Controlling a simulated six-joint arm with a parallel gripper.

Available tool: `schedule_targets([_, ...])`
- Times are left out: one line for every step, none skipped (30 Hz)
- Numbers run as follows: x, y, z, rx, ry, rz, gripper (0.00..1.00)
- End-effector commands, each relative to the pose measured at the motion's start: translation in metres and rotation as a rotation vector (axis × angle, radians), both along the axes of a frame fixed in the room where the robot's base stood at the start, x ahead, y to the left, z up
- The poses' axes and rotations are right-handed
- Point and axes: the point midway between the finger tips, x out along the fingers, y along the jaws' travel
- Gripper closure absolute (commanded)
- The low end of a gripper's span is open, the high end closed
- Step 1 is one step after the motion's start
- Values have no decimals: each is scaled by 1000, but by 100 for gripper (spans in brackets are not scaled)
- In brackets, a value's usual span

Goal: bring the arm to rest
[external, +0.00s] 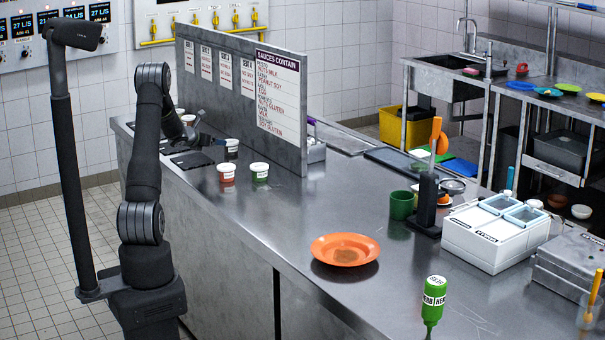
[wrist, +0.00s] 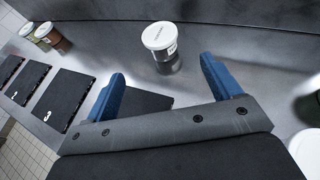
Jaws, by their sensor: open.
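My gripper (external: 203,138) is at the far left end of the steel counter, low over the dark mats. In the wrist view my gripper (wrist: 162,86) has its two blue fingers spread wide, with nothing held between them. A dark cup with a white lid (wrist: 165,62) stands upright just beyond the fingers, apart from them. It also shows in the external view (external: 232,150), to the right of my gripper. My arm is folded, with the forearm reaching down to the counter.
An orange plate (external: 322,255) with a brown patch sits mid-counter. Black numbered mats (wrist: 72,97) lie left of my gripper.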

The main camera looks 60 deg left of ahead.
Motion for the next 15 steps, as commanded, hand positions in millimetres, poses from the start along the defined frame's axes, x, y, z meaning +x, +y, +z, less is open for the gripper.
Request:
schedule_targets([3,1,-2,0,0,-1,17])
schedule_targets([6,3,-3,0,0,-1,17])
schedule_targets([10,4,-5,0,1,-1,17])
schedule_targets([13,6,-7,-2,1,-2,17])
schedule_targets([17,8,-8,-1,1,-1,17])
schedule_targets([22,10,-11,-1,1,-2,17])
schedule_targets([26,12,-14,-2,1,-2,17])
schedule_targets([31,15,-15,0,1,-2,17])
schedule_targets([36,18,-18,0,1,-2,17])
schedule_targets([41,20,-20,1,1,-3,17])
schedule_targets([45,22,-22,0,1,-2,17])
schedule_targets([51,25,-25,-1,2,-1,17])
schedule_targets([55,27,-26,0,1,-1,17])
schedule_targets([59,29,-29,0,1,-1,17])
schedule_targets([65,32,-31,0,0,-2,17])
